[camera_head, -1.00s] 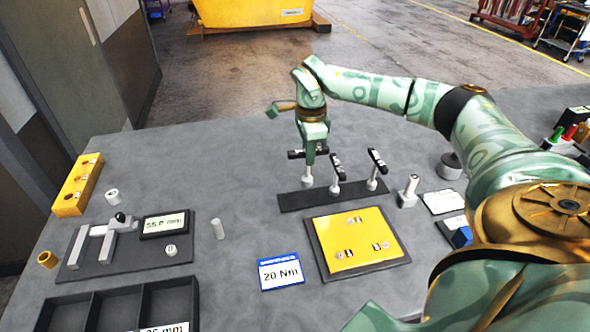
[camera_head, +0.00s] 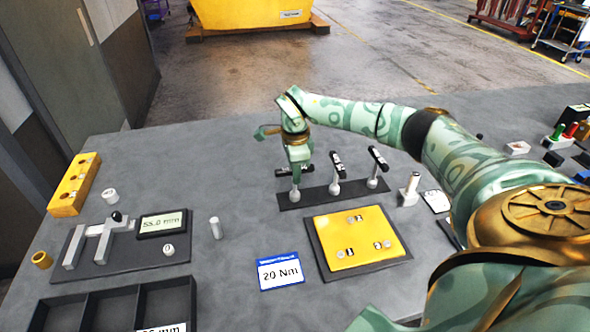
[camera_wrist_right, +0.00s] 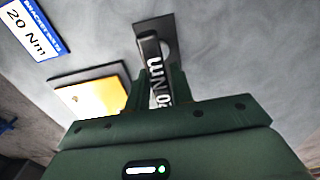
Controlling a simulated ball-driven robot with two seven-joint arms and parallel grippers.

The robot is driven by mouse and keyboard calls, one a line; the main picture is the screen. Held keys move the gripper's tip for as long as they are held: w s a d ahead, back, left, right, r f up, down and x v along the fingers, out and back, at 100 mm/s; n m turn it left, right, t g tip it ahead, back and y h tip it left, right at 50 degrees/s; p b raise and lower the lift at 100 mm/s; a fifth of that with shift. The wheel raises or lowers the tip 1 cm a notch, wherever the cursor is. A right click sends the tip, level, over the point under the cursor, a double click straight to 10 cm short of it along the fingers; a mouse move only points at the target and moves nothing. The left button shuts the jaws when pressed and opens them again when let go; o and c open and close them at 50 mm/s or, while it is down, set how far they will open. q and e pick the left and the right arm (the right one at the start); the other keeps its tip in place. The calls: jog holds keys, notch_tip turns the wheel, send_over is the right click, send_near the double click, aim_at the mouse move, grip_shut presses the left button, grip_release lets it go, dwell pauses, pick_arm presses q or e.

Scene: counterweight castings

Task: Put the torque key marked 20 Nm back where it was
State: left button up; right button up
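My right gripper (camera_head: 298,166) is shut on a torque key (camera_head: 283,172) with a black T-handle. In the right wrist view, the handle (camera_wrist_right: 152,58) is between the fingers (camera_wrist_right: 158,92); its lettering ends in "0 Nm", the first digit hidden. The key is upright, its round foot (camera_head: 295,195) at the left end of the dark rack strip (camera_head: 314,195); I cannot tell whether it is seated. Two similar keys stand on the rack, one mid-strip (camera_head: 336,170) and one at right (camera_head: 376,165). A blue-and-white 20 Nm card (camera_head: 280,273) lies in front. My left gripper is out of view.
A yellow plate on a dark base (camera_head: 355,240) lies in front of the rack. A small metal post (camera_head: 410,188) stands to its right. A gauge reading 55.0 mm (camera_head: 162,223), a yellow block (camera_head: 74,185) and a dark divided tray (camera_head: 112,292) are at left.

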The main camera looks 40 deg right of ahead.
jog(key=shift+o, duration=0.9)
jog(key=shift+r, duration=0.1)
notch_tip(320, 180, up, 12)
jog(key=p, duration=0.2)
